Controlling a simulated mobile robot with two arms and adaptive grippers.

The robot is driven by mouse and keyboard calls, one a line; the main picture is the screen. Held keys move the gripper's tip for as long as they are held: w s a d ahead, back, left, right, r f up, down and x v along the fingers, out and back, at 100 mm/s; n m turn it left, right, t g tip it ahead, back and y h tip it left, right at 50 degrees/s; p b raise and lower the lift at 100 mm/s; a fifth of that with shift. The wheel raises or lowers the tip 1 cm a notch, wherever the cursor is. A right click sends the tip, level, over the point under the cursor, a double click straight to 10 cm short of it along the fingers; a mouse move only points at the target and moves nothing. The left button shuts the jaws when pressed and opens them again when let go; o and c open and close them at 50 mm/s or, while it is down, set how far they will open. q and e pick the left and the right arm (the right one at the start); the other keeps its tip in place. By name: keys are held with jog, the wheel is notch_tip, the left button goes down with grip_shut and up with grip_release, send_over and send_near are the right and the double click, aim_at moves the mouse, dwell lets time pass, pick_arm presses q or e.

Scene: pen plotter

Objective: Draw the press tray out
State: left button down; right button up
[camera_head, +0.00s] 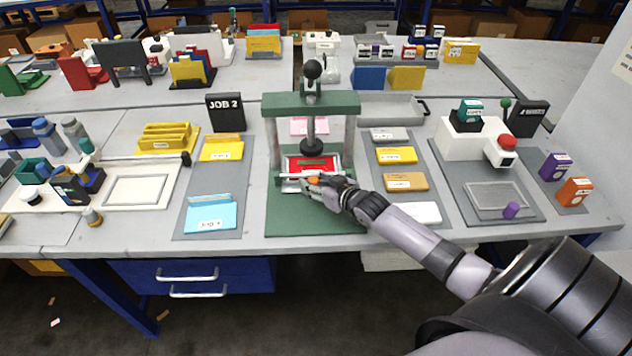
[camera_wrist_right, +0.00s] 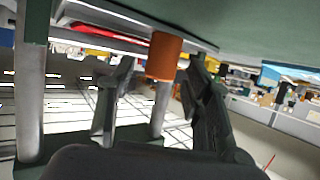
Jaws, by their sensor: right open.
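The green press (camera_head: 311,103) stands in the middle of the table, its black-knobbed lever upright. The press tray (camera_head: 284,185) sits low between its posts, with a red piece (camera_head: 300,163) in it. An orange knob (camera_head: 314,180) is at the tray's front; it also shows in the right wrist view (camera_wrist_right: 165,56). My right gripper (camera_head: 317,187) is at the tray's front, and in the wrist view (camera_wrist_right: 161,72) its open fingers stand on either side of the knob. I cannot tell whether they touch it. My left gripper is out of view.
Left of the press, a grey mat (camera_head: 192,222) holds yellow and blue card holders below the JOB 2 sign (camera_head: 225,111). On the right lie several labelled blocks, such as an orange one (camera_head: 404,181), and a white machine (camera_head: 465,140). The front table edge runs below the press.

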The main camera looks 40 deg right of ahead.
jog(key=shift+w, duration=0.25)
jog(key=shift+c, duration=0.3)
grip_shut()
jog(key=shift+s, duration=0.1)
dwell(0.4)
